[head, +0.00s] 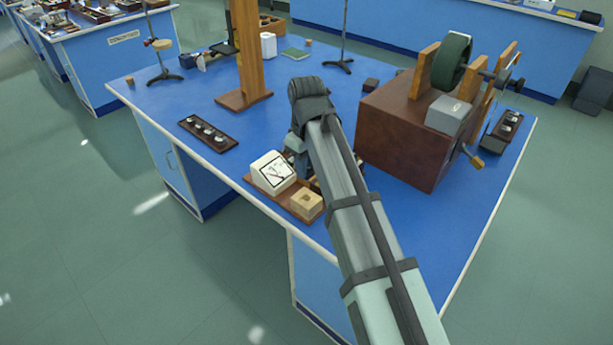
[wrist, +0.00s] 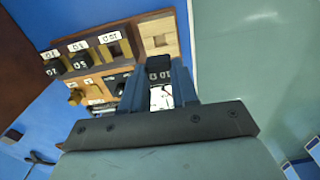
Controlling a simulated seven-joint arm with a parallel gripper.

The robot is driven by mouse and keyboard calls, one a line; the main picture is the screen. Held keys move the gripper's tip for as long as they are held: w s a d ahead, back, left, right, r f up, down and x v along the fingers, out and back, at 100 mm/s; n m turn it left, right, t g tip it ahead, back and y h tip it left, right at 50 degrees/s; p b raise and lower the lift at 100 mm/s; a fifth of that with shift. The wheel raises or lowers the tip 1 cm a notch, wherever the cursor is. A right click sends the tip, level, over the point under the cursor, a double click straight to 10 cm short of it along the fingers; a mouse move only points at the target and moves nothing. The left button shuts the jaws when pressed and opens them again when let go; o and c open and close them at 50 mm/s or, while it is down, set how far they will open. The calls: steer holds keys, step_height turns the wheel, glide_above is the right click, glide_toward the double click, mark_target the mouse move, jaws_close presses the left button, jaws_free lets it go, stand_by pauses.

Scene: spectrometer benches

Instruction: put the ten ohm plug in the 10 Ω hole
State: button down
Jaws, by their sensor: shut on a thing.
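My gripper (wrist: 160,84) is shut on a small black plug (wrist: 158,64), whose top carries white lettering that seems to read 10 Ω upside down. To its left in the wrist view is a wooden plug box (wrist: 98,57) with labelled positions. Black plugs (wrist: 82,60) sit in some of them. One position (wrist: 118,50), under a white label, looks like an empty dark opening; its label is too small to read surely. In the head view my arm hides most of the box, the fingers and the plug.
A pale wooden block (wrist: 158,27) with a square recess lies beside the box; it also shows in the head view (head: 307,204). A white meter (head: 272,172) stands near the bench's front edge. A large brown apparatus (head: 405,130) stands right of my arm.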

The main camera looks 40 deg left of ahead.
steer(key=shift+w+r, duration=0.15)
steer(key=shift+r, duration=0.35)
steer(key=w, duration=0.8)
steer(key=shift+f, duration=4.55)
steer(key=shift+f, duration=0.1)
steer(key=c, duration=0.9)
jaws_free()
steer(key=shift+o, duration=0.2)
step_height(320, 180, up, 12)
